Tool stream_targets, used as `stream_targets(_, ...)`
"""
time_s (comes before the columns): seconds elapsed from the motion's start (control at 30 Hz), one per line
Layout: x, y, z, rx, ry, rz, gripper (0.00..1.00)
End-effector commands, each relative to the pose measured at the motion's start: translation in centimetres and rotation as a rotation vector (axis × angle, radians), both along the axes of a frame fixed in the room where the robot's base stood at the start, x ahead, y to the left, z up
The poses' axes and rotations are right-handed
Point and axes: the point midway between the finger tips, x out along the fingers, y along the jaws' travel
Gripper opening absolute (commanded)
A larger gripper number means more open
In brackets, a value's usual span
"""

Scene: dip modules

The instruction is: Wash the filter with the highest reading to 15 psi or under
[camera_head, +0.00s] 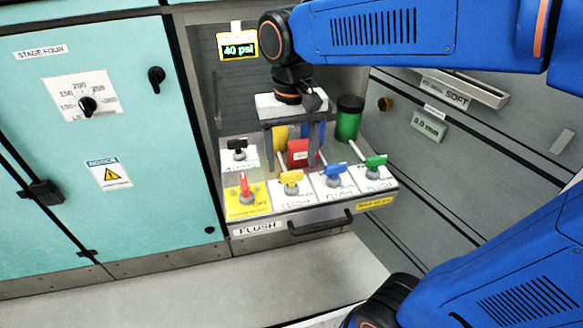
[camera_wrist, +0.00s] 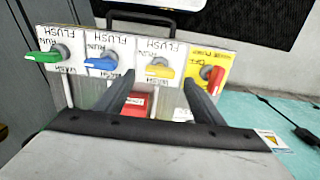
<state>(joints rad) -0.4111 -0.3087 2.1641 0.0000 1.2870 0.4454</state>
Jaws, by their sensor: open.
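My gripper (camera_head: 293,146) hangs open and empty above the flush panel, fingers pointing down. In the wrist view its fingers (camera_wrist: 160,92) stand apart, nearest the yellow handle (camera_wrist: 160,71). Along the panel are a red handle (camera_head: 244,187) on a yellow plate, and yellow (camera_head: 291,177), blue (camera_head: 337,172) and green (camera_head: 376,162) handles on white plates marked FLUSH, RUN and WASH. A black handle (camera_head: 237,145) sits behind the red one. A display (camera_head: 238,47) reads 40 psi. A green canister (camera_head: 348,118) with a black lid stands behind; a red block (camera_head: 298,153) shows partly between the fingers.
A black drawer handle (camera_head: 320,224) runs along the panel's front. A teal cabinet (camera_head: 135,140) with knobs stands at the left, grey drawers (camera_head: 450,170) at the right. The floor (camera_head: 180,285) in front is clear.

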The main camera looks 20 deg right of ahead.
Motion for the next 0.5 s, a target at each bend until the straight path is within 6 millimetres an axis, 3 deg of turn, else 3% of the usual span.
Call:
stream_targets(0.2,0.0,0.0,-2.7,0.0,0.001,0.0,0.62)
stream_targets(0.5,0.0,0.0,-3.7,0.0,-0.001,0.0,0.62)
